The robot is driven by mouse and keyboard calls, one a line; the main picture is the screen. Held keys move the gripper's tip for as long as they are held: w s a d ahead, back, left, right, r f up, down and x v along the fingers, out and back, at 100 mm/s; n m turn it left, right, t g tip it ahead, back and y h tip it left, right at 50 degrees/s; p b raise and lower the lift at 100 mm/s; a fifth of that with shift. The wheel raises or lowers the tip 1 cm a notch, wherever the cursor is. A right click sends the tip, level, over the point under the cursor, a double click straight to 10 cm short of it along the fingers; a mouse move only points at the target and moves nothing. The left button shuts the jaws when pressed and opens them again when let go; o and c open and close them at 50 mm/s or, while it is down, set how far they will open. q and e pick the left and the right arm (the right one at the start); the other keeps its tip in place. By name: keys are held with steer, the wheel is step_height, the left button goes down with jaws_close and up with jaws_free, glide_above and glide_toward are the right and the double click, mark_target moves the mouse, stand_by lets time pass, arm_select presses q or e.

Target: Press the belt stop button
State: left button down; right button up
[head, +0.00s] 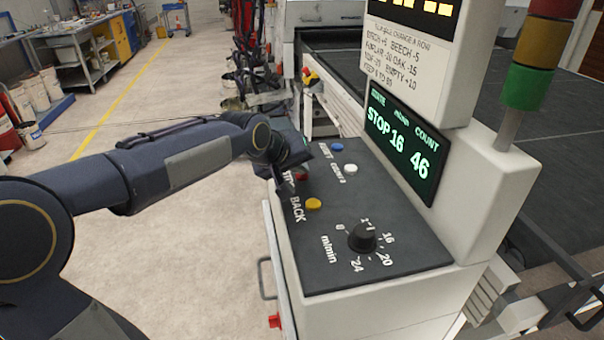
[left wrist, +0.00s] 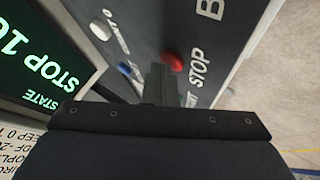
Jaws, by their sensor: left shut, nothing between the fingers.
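The red stop button (left wrist: 173,62) sits on the dark control panel, with the word STOP beside it in the left wrist view. In the head view the red button (head: 302,176) shows only partly, beside my left gripper (head: 287,184). My left gripper's fingers (left wrist: 157,82) are shut and empty, with their tips right beside the red button. I cannot tell whether they touch it. The display (head: 400,145) reads STOP, 16 and 46 in green. My right gripper is in neither view.
The panel (head: 390,255) also holds a yellow button (head: 313,204) marked BACK, a white button (head: 350,168), a blue button (head: 336,147) and a black speed knob (head: 362,237). A light tower (head: 528,85) stands to the right. Open floor lies left of the machine.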

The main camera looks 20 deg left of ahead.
mark_target(299, 178)
arm_select(q)
steer(key=shift+r+p, duration=0.7)
steer(key=shift+r, duration=0.1)
step_height(299, 178, up, 5)
steer(key=p, duration=0.4)
steer(key=shift+r, duration=0.1)
stand_by(0.6)
steer(key=s+d+f+m+g, duration=0.1)
steer(key=s+f, duration=0.3)
steer(key=s, duration=0.5)
steer(key=s+d+f+m+g+h, duration=0.1)
steer(key=s+f, duration=0.3)
steer(key=s, duration=0.6)
steer(key=s+d+f+m+g+h, duration=0.1)
steer(key=s+d+f+m, duration=0.2)
steer(key=s, duration=0.7)
steer(key=shift+s+d+f, duration=0.2)
steer(key=shift+d+f, duration=0.1)
steer(key=shift+f, duration=0.45)
